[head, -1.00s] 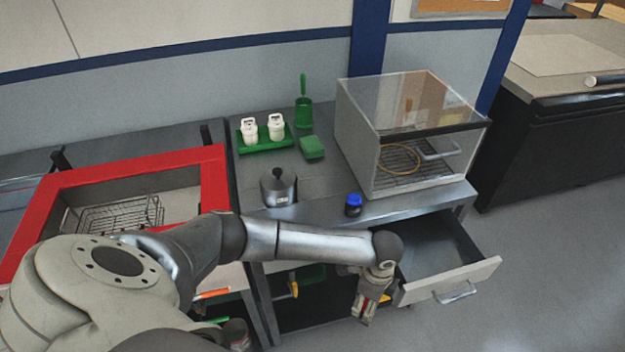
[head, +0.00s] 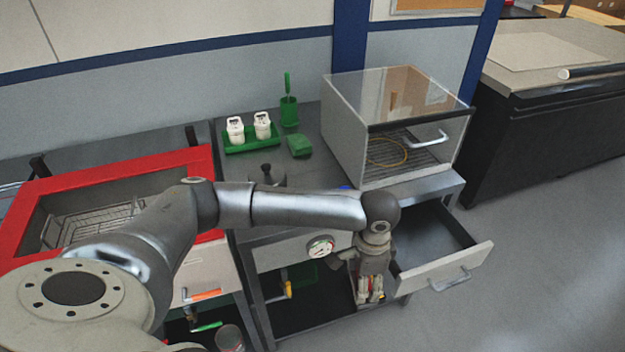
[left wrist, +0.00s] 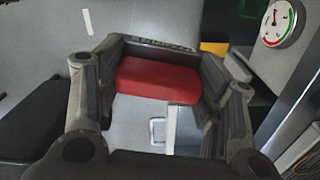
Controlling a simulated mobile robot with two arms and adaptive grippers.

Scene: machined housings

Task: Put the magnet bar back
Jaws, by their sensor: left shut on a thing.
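My left gripper (head: 370,292) hangs pointing down in front of the bench, just left of the open drawer (head: 440,264). In the left wrist view the gripper (left wrist: 160,85) is shut on a red block (left wrist: 158,80), which I take to be the magnet bar. The block lies across between the two fingers. In the head view only small red parts show at the fingertips. The visible part of the drawer's inside looks bare; my arm hides its left end. My right gripper is not in view.
A round gauge (head: 320,247) sits at the bench front, beside my left wrist. A clear-walled cabinet (head: 395,130) stands on the bench above the drawer. A green tray (head: 250,143) holds two white containers. A red-framed basin (head: 110,170) is at left. The floor at right is free.

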